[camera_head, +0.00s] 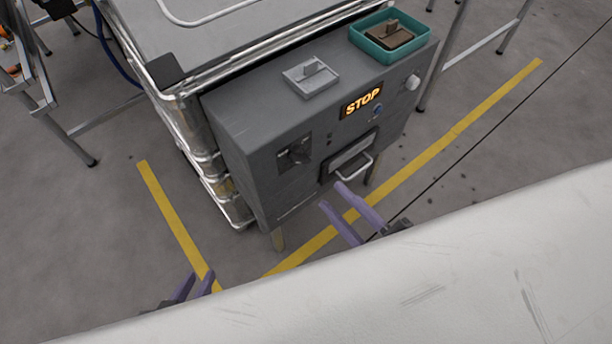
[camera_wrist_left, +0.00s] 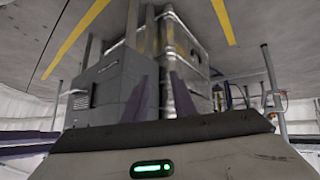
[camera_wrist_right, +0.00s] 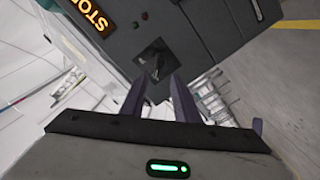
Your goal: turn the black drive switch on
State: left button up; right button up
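The black drive switch (camera_head: 295,152) is on the left part of the grey control box's front face. In the right wrist view the black switch (camera_wrist_right: 153,58) shows just beyond the fingertips, its lever tilted. My right gripper (camera_head: 333,196) is open and empty, its purple fingers apart. In the head view it is in front of the box, below and right of the switch, near the handle; contact cannot be told. My left gripper (camera_head: 202,276) is open and empty, low at the left, away from the box; its fingers also show in the left wrist view (camera_wrist_left: 161,88).
The grey control box (camera_head: 245,125) has a lit STOP sign (camera_head: 362,101), a drawer-like slot with a silver handle (camera_head: 354,166), and a white knob (camera_head: 412,82). A grey plate (camera_head: 311,77) and teal tray (camera_head: 359,44) sit on top. Yellow lines (camera_head: 172,212) mark the clear floor.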

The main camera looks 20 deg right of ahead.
aim_at(302, 163)
jog(key=x, duration=0.5)
jog(key=b+x, duration=0.1)
jog(key=x, duration=0.2)
jog(key=shift+w+a+r, duration=0.15)
jog(key=shift+w+r, duration=0.15)
jog(key=shift+w, duration=0.05)
pick_arm(q)
jog(key=shift+w+d+f, duration=0.15)
pick_arm(e)
jog(key=shift+w+a, duration=0.25)
jog(key=shift+w, duration=0.45)
jog(key=c, duration=0.7)
jog(key=shift+o, duration=0.2)
